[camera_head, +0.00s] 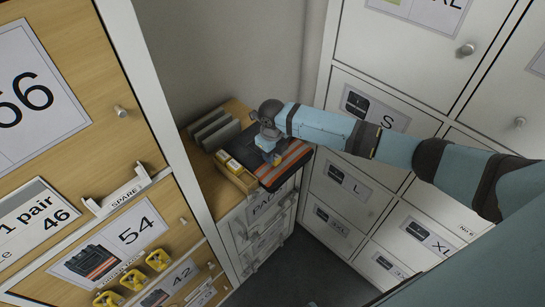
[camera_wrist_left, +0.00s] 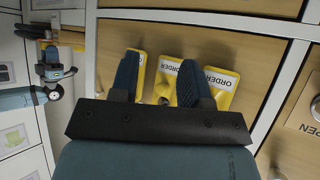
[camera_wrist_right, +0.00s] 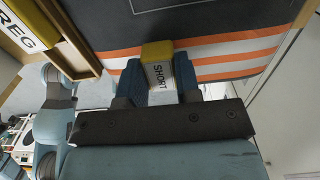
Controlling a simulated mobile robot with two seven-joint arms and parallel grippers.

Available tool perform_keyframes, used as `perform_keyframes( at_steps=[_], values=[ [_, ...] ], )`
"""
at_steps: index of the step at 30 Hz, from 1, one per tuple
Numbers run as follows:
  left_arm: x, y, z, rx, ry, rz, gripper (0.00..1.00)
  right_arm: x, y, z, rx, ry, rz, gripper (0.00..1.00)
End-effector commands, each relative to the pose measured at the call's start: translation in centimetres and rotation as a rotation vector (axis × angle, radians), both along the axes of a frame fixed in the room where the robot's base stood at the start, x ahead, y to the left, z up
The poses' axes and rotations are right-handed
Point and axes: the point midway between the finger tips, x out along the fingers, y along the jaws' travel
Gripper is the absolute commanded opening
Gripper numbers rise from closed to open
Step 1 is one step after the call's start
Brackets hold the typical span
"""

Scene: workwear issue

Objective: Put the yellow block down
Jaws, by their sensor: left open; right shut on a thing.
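The yellow block (camera_wrist_right: 157,66) has a white face marked SHORT in the right wrist view. My right gripper (camera_wrist_right: 158,82) is shut on it, one finger on each side. In the head view the right gripper (camera_head: 271,150) is over the folded dark garment with orange stripes (camera_head: 292,166), and a small yellow part of the block (camera_head: 278,160) shows below it. I cannot tell whether the block touches the garment. My left gripper (camera_wrist_left: 160,75) is open and empty in the left wrist view, with yellow ORDER tags (camera_wrist_left: 218,87) beyond its fingers.
A wooden tray (camera_head: 248,182) with yellow-topped pieces stands left of the garment on the wooden counter (camera_head: 207,175). Grey upright dividers (camera_head: 214,129) stand behind the tray. White drawers (camera_head: 350,187) are at the right. A numbered locker front (camera_head: 75,150) is at the left.

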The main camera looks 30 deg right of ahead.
Motion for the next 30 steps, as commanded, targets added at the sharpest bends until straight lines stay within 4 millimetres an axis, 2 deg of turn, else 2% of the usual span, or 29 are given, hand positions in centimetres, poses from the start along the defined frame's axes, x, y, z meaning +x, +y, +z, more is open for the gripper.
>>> perform_keyframes(
  at_steps=[9,10,13,23,26,30],
  values=[
    [0.0,0.0,0.2,-0.001,-0.003,0.001,0.43,0.0,0.0,-0.1,-0.001,0.000,-0.001,0.08],
    [0.0,0.0,0.3,-0.002,-0.004,0.001,0.43,0.0,0.0,-0.2,-0.001,0.000,-0.001,0.33],
    [0.1,0.0,0.4,-0.002,-0.005,0.001,0.43,0.1,0.0,-0.1,-0.001,-0.001,-0.001,0.56],
    [0.1,0.0,0.6,-0.003,-0.006,0.001,0.43,0.1,0.0,0.3,0.001,-0.002,0.000,0.56],
    [0.1,-0.1,0.5,-0.003,-0.006,0.001,0.43,0.1,-0.1,1.3,-0.001,-0.004,0.000,0.56],
    [0.0,-0.1,0.4,-0.002,-0.005,0.001,0.43,0.1,0.0,3.9,-0.001,-0.004,0.001,0.56]
  ],
)
